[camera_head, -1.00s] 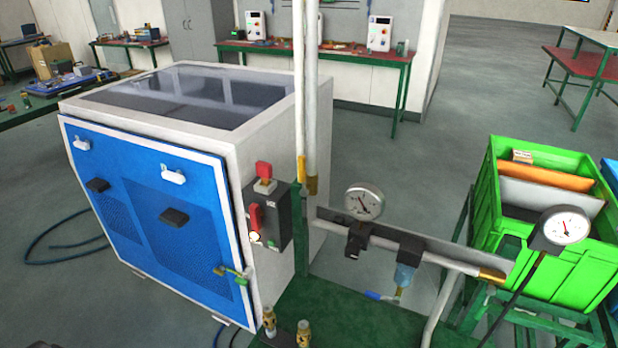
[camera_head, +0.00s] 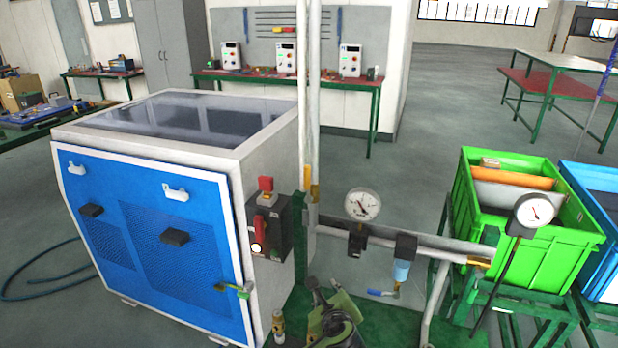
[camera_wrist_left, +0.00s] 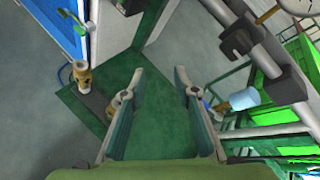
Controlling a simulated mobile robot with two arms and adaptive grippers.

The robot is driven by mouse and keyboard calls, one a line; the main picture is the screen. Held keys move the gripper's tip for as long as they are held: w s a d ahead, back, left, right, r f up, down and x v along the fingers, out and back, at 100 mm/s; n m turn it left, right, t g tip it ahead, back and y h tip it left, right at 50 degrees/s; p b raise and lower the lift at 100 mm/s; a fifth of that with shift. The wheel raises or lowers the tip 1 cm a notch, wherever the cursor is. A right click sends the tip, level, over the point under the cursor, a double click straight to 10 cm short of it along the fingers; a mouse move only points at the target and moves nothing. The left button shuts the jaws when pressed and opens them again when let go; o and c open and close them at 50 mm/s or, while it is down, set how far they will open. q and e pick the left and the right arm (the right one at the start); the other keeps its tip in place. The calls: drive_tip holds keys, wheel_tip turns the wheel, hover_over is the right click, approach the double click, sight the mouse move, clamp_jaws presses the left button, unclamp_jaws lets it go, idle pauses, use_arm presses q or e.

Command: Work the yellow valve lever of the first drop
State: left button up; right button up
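The yellow valve lever (camera_head: 308,175) sits on a white vertical pipe (camera_head: 311,100) of the first drop, beside the cabinet. It looks upright along the pipe, with a brass fitting (camera_head: 315,192) just below. My left gripper (camera_head: 326,287) is low in the head view, below the lever and clearly apart from it. In the left wrist view my left gripper (camera_wrist_left: 161,72) has its two fingers spread with nothing between them, over the green base. The yellow lever does not show in the left wrist view. My right gripper is in neither view.
A blue-doored cabinet (camera_head: 160,240) stands left, with a red-handled switch box (camera_head: 268,225). Right of the pipe are a gauge (camera_head: 362,205), a filter (camera_head: 403,262) and a blue-handled valve (camera_head: 382,293). A green crate (camera_head: 560,250) stands right. Brass fittings (camera_wrist_left: 83,78) rise beside my gripper.

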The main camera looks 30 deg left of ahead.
use_arm(q)
wheel_tip(320, 180, up, 15)
drive_tip(key=w+a+m+t+y, duration=0.2)
drive_tip(key=w+m+y, duration=0.1)
drive_tip(key=m+y, duration=0.2)
drive_tip(key=y, duration=0.1)
approach(308, 177)
drive_tip(key=shift+t, duration=0.3)
drive_tip(key=p+x, duration=0.3)
drive_tip(key=x, duration=0.8)
drive_tip(key=shift+s+f, duration=0.1)
drive_tip(key=shift+f, duration=0.1)
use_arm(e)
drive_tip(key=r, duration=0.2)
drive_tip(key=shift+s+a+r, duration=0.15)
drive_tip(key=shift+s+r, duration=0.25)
use_arm(q)
clamp_jaws()
